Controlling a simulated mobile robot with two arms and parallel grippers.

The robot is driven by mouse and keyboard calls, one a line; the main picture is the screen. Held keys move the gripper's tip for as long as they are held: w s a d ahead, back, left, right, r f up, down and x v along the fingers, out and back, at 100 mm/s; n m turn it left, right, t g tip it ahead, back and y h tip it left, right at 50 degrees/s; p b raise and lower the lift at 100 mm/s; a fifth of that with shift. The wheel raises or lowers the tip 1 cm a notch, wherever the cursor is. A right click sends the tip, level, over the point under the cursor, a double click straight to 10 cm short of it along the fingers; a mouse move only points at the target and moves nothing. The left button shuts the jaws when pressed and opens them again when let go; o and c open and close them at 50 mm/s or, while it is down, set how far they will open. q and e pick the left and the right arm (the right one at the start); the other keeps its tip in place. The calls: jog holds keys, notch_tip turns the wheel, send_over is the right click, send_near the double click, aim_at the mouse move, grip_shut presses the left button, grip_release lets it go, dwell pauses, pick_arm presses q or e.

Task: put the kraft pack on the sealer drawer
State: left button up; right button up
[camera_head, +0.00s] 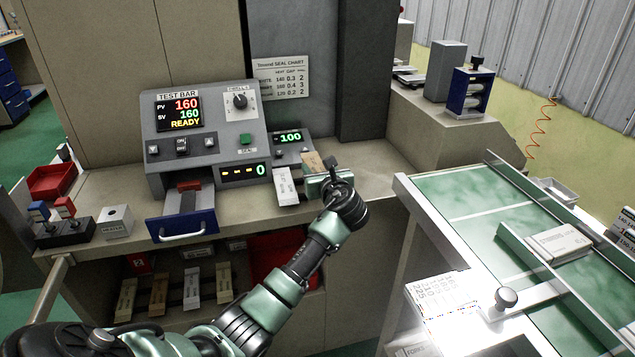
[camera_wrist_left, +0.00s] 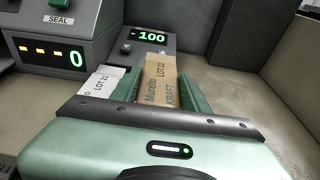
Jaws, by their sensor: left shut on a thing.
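The brown kraft pack (camera_head: 312,161) is in front of the small unit with the green 100 display. In the left wrist view the kraft pack (camera_wrist_left: 160,82), printed "Murello KRAFT" and "LOT 22", lies between both green fingers. My left gripper (camera_head: 322,178) is shut on it; I cannot tell whether it still touches the surface below. The fingers also show in the wrist view (camera_wrist_left: 157,92). The sealer drawer (camera_head: 182,228) has a blue front with a pale handle and stands pulled out below the sealer (camera_head: 205,130), left of my gripper. My right gripper is not in view.
A white pack (camera_head: 286,186) lies just left of the kraft pack. Several packs stand on the shelf below. A green conveyor (camera_head: 480,205) is at right. The bench right of my gripper is clear.

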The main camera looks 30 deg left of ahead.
pick_arm(q)
jog(key=shift+f, duration=1.95)
jog(key=o, duration=1.3)
jog(key=shift+f, duration=0.1)
jog(key=shift+r, duration=0.2)
jog(key=v, duration=1.2)
jog(key=shift+s, duration=0.1)
jog(key=shift+f, duration=0.15)
